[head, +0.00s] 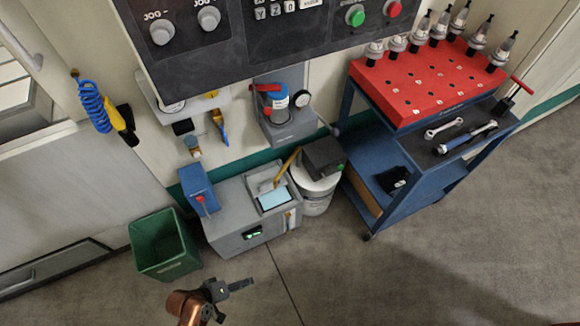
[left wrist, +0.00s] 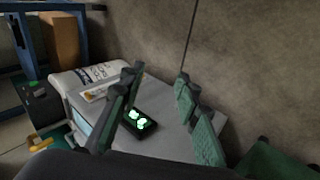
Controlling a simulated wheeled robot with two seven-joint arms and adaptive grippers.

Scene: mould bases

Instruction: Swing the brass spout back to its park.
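The brass spout (head: 287,166) is a thin yellow-gold pipe on the grey coolant-like box (head: 228,237). It slants from the box's back right down towards the light-blue basin (head: 274,199) in its top. In the left wrist view a yellow piece at the lower left (left wrist: 40,143) looks like the spout, partly cut off by the dark casing. My left gripper (head: 241,286) is in front of the box, low in the head view, well apart from the spout. Its fingers are spread and empty in the left wrist view (left wrist: 158,88). My right gripper is not in view.
A green bin (head: 165,246) stands left of the box. The floor in front is clear.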

